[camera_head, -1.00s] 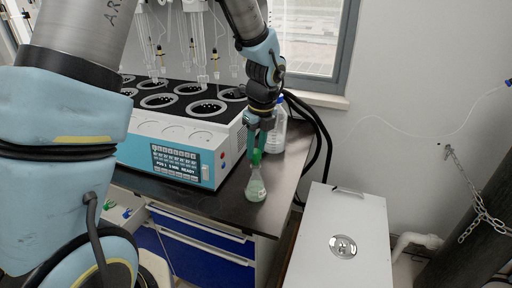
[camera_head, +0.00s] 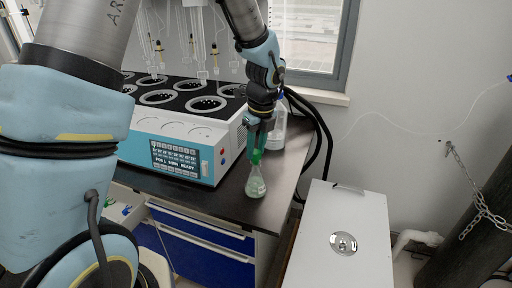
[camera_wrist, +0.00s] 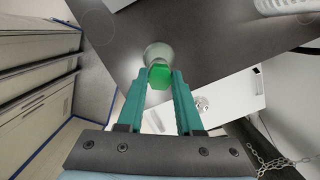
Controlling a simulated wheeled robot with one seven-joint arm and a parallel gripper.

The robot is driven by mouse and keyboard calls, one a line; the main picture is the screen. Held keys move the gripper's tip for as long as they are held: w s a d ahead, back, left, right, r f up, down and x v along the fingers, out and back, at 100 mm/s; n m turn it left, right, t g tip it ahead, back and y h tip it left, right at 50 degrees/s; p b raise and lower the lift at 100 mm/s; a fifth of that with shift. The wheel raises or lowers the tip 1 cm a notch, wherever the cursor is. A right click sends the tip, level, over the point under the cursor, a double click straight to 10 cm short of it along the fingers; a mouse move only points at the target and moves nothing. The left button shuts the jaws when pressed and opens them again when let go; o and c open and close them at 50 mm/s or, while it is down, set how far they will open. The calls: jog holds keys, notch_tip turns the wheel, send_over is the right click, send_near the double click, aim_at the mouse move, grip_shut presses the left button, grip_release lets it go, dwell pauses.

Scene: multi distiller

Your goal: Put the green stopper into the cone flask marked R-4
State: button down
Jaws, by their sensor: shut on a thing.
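The green stopper (camera_wrist: 160,76) is between the two teal fingertips of my gripper (camera_wrist: 159,78), which is shut on it. In the head view my gripper (camera_head: 258,148) points down at the table's front right corner, and the stopper is mostly hidden by the fingers. The cone flask (camera_head: 255,186), with pale green contents, stands upright directly below the fingers. In the wrist view the flask (camera_wrist: 158,52) shows just past the stopper. I cannot tell whether the stopper is in the flask's neck. The flask's mark is too small to read.
The white and blue distiller (camera_head: 180,145) stands left of the flask. The dark tabletop (camera_head: 285,170) ends just in front of the flask. A white box (camera_head: 340,240) stands to the right, below table height.

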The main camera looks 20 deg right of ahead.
jog(key=shift+f, duration=0.5)
jog(key=shift+c, duration=2.4)
grip_release()
jog(key=shift+r+b, duration=0.1)
jog(key=shift+b, duration=0.2)
notch_tip(320, 180, up, 10)
jog(key=s+b, duration=0.1)
jog(key=shift+s+d+r, duration=0.2)
jog(key=shift+s+r, duration=0.05)
jog(key=shift+s, duration=0.05)
